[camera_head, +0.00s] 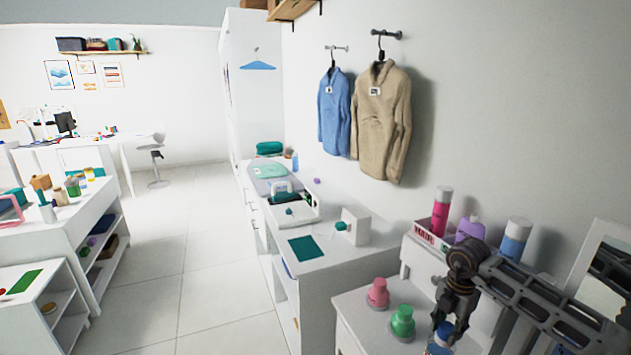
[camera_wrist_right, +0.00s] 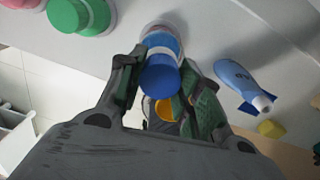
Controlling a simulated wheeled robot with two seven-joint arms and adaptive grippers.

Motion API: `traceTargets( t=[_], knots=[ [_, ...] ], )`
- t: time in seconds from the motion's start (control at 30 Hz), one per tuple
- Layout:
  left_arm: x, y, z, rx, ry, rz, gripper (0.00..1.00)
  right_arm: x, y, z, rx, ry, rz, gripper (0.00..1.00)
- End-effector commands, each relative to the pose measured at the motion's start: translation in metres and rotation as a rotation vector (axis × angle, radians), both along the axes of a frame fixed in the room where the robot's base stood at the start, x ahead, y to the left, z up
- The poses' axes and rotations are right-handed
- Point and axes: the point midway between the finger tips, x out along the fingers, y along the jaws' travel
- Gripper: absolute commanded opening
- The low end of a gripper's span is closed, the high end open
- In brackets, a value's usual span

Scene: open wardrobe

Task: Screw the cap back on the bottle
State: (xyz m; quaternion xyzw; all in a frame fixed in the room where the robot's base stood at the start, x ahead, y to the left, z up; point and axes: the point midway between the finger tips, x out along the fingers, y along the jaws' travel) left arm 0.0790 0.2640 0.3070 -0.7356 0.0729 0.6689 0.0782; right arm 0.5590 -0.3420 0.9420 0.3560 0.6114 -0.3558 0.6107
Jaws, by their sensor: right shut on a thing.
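My right gripper (camera_head: 455,312) points down over the small white stand at the lower right. It is shut on a blue cap (camera_wrist_right: 160,80), with one finger on each side in the wrist view. The cap is on or right above a blue-and-white bottle (camera_wrist_right: 162,42); I cannot tell if it is seated. The same blue item (camera_head: 440,338) shows below the gripper in the head view, partly hidden. A light-blue bottle (camera_wrist_right: 238,80) with a white tip is to the right in the wrist view. My left gripper is not in view.
Pink (camera_head: 377,294) and green (camera_head: 402,321) capped bottles stand close to the left of my gripper. A yellow piece (camera_wrist_right: 271,128) lies at the right in the wrist view. A mirror (camera_head: 603,265) is at the right.

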Motion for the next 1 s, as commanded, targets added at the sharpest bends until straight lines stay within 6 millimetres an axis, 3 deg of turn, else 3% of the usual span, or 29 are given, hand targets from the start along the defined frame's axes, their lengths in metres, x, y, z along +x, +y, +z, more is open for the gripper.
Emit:
traceTargets(
  t=[0.37,0.4,0.57,0.8,0.9,1.0],
  knots=[
    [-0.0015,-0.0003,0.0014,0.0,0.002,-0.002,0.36,0.0003,0.0012,0.0001,0.003,-0.002,-0.055,0.0],
    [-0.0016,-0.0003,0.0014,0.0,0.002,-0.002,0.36,0.0003,0.0012,0.0001,0.003,-0.001,-0.055,0.37],
    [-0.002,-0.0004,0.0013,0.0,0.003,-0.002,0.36,0.0003,0.001,0.0002,0.002,-0.001,-0.054,0.57],
    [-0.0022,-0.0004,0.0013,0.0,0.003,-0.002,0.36,0.0001,0.0004,0.0001,0.0,-0.001,-0.053,0.59],
    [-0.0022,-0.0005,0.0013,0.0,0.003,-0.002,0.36,0.0001,0.0003,0.0001,0.0,0.0,-0.053,0.7],
    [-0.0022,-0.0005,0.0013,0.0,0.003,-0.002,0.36,0.0001,0.0003,0.0001,0.0,0.0,-0.053,0.7]
  ],
)
